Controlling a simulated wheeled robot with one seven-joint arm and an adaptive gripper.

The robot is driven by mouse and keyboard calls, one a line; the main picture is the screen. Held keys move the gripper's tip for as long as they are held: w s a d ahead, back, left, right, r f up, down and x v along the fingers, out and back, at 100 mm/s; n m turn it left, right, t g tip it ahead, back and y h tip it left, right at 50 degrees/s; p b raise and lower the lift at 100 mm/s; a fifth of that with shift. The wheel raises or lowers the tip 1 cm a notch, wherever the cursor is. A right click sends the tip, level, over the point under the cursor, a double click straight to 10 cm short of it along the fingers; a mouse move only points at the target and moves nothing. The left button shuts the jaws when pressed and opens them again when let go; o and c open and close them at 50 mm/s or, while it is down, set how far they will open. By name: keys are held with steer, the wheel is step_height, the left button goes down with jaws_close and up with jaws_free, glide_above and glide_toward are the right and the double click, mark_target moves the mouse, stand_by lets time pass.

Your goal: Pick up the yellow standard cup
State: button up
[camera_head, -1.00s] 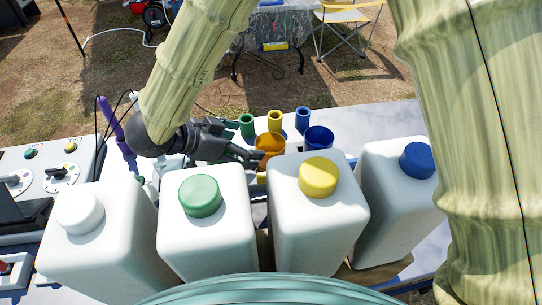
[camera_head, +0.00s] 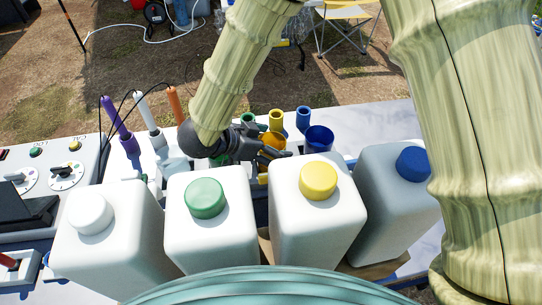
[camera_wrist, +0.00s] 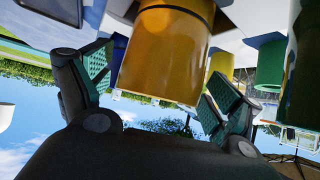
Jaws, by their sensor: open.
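The yellow cup (camera_head: 274,139) stands behind the yellow-capped bottle, and my gripper partly hides it in the head view. In the wrist view the yellow cup (camera_wrist: 165,52) is amber-yellow and large, between my two green-padded fingers. My gripper (camera_wrist: 160,72) is open, with one finger on each side of the cup and gaps showing beside it. In the head view my gripper (camera_head: 268,151) reaches in from the left at the cup. Whether a finger touches the cup is hidden there.
A blue cup (camera_head: 319,138) stands close right of the yellow one. Smaller yellow (camera_head: 277,119) and blue (camera_head: 303,119) holders stand behind. White bottles with white (camera_head: 90,213), green (camera_head: 204,198), yellow (camera_head: 318,180) and blue (camera_head: 413,164) caps line the front. Cabled probes (camera_head: 118,125) stand at left.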

steer(key=shift+c, duration=0.2)
steer(key=c, duration=1.4)
steer(key=shift+c, duration=0.2)
